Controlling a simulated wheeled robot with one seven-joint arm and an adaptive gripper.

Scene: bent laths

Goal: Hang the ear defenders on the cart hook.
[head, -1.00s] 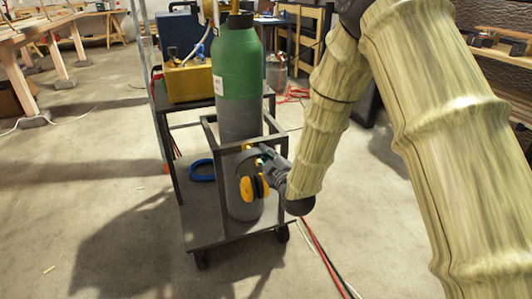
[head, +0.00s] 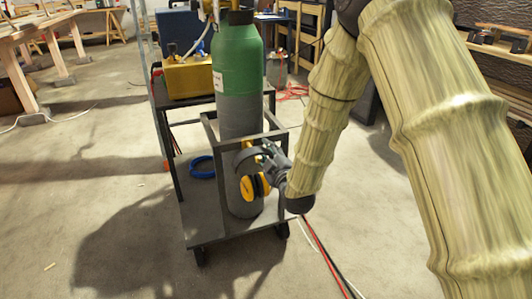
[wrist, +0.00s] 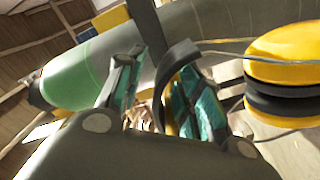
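The ear defenders have yellow and black cups (head: 254,187) and a dark headband. They hang upright at the front of the cart (head: 222,241), in front of the grey lower part of the cylinder. A small yellow piece, seemingly the hook (head: 247,145), shows at the top of the band. My gripper (head: 264,151) is at the band from the right. In the wrist view its teal-padded fingers (wrist: 158,80) stand apart, with the dark headband (wrist: 166,70) between them, nearer the right finger. The cups (wrist: 288,75) show at right. How the band sits on the hook is partly hidden.
A green and grey gas cylinder (head: 238,75) stands in the cart frame. A yellow box (head: 190,77) sits on the cart's upper shelf, and a blue hose coil (head: 202,167) lies lower down. Red and black cables (head: 322,252) run over the floor at right. Floor at left is clear.

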